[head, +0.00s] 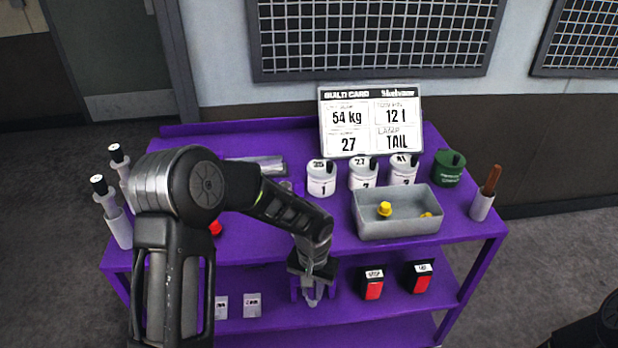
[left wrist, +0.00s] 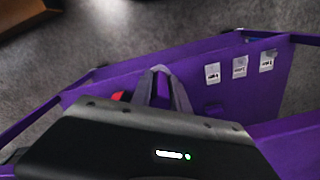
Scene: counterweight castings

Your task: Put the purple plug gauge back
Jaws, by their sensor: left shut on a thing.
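My left gripper (head: 312,292) hangs low in front of the purple cart, beside the lower shelf. Its fingers are close together, and in the left wrist view the gripper (left wrist: 160,85) has a purple patch between the fingers. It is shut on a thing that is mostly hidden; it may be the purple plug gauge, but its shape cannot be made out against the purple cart. My right gripper is not in view.
On the cart top (head: 460,220) stand a sign board (head: 370,120), several white canisters (head: 321,180), a green canister (head: 448,168), a grey bin (head: 398,227) with yellow pieces, and a brown-handled tool (head: 490,180) in a holder. Red-black boxes (head: 372,285) sit lower down.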

